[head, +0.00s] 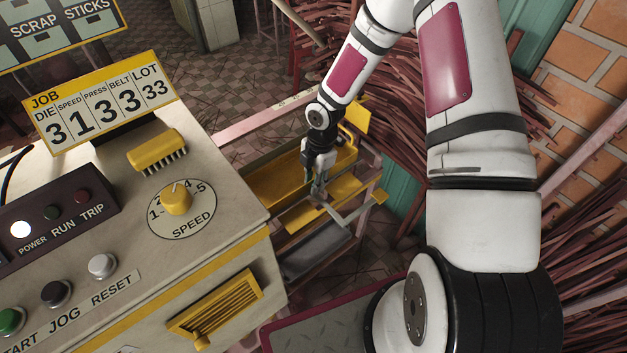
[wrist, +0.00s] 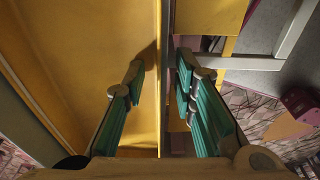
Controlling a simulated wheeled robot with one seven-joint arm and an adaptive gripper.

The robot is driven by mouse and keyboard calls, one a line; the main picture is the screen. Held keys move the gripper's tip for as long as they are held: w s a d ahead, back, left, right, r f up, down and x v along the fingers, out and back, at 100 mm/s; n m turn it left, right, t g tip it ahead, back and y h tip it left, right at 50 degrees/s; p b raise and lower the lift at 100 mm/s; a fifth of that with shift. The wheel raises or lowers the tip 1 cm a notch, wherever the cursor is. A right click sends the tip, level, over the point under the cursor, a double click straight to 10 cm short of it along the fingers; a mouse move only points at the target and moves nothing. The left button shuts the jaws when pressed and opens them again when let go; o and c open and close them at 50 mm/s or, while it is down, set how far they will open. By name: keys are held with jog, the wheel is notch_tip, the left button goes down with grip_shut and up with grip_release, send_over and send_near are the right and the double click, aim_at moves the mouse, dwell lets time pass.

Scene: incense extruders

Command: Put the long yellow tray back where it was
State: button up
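The long yellow tray (head: 272,183) lies in the pink metal frame beyond the control console, in the middle of the head view. In the wrist view the tray (wrist: 95,50) fills the left half as a broad yellow floor with an upright wall along its right side. My gripper (head: 316,190) points down at the tray's near right side. In the wrist view my gripper (wrist: 160,72) has its fingers apart, one on each side of that wall, with gaps visible. The fingertips are partly hidden in the head view, and contact lower down cannot be seen.
The control console (head: 215,240) stands close on the left. Yellow plates (head: 305,216) and a grey tray (head: 314,248) lie on the near side of the frame (head: 262,123). Bundled reddish sticks (head: 395,110) are behind and right. Tiled floor (head: 190,65) is open behind.

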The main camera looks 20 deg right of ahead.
jog(key=s+d+r+m+h+p, duration=0.1)
jog(key=s+d+r+m, duration=0.1)
jog(key=r, duration=0.9)
jog(key=s+d+r+m+h, duration=0.1)
jog(key=d+r+m, duration=0.15)
jog(key=r, duration=0.95)
jog(key=s+a+r+m+t, duration=0.2)
jog(key=s+r+m, duration=0.6)
jog(key=s, duration=0.3)
jog(key=s+a+r+m+t, duration=0.2)
jog(key=s+r+m, duration=0.7)
jog(key=s+r, duration=0.2)
jog(key=shift+y, duration=0.3)
jog(key=shift+s+a, duration=0.1)
